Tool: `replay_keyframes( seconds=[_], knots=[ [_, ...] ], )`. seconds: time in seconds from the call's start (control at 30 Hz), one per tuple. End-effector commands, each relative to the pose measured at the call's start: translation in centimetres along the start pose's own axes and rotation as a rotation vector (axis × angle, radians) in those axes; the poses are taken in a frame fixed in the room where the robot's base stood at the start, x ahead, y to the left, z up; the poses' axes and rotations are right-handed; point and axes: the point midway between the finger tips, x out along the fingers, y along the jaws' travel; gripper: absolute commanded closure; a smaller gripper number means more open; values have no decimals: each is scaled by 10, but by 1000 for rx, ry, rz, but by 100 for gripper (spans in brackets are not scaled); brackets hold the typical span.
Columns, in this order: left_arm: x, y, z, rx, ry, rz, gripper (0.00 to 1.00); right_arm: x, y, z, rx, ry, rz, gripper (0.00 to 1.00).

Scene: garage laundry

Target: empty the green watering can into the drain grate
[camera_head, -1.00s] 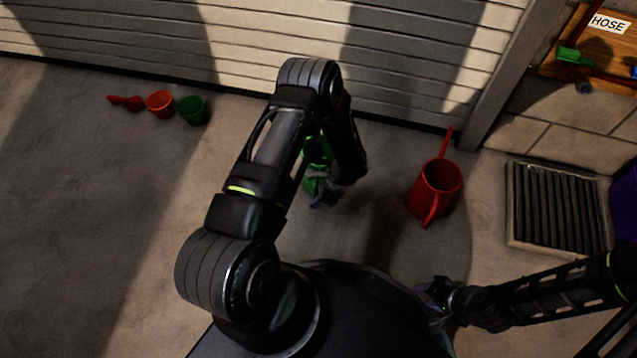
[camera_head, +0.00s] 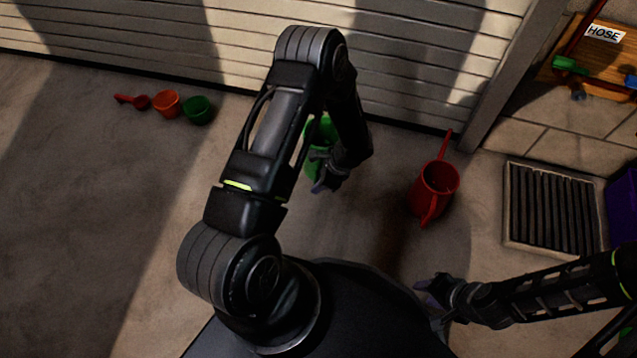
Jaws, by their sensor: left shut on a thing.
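The green watering can (camera_head: 313,170) is in the head view, mostly hidden behind my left arm. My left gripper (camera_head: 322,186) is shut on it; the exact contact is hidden. I cannot tell whether the can is clear of the floor. The drain grate (camera_head: 553,209) is a dark slatted square in a pale frame on the floor at the right. My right gripper (camera_head: 424,292) is low in the picture, left of and nearer than the grate, apart from both cans. Its jaws are small and dark, and I cannot tell their opening.
A red watering can (camera_head: 434,190) stands on the floor between the green can and the grate. Small green (camera_head: 198,110) and orange (camera_head: 166,103) pots and a red scoop (camera_head: 132,101) lie at the left by the shutter door (camera_head: 140,40). A purple container (camera_head: 624,205) is at the right edge.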

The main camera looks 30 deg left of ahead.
Motion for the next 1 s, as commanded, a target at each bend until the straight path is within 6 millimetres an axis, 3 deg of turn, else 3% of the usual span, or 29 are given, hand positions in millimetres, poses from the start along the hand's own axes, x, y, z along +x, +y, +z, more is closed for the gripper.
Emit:
replay_keyframes(
  seconds=[0.43,0.63,0.77,0.87,1.0],
  knots=[
    [-2,-2,1,-2,0,-2,100,0,0,0,0,0,0,64],
    [-26,-21,10,-13,2,-4,100,0,0,0,0,0,0,64],
    [-68,-44,22,-34,5,-1,100,0,0,0,0,0,0,64],
    [-116,-60,31,-59,6,8,100,0,0,0,0,0,0,64],
    [-198,-69,37,-106,8,27,100,0,0,0,0,0,0,64]
  ],
)
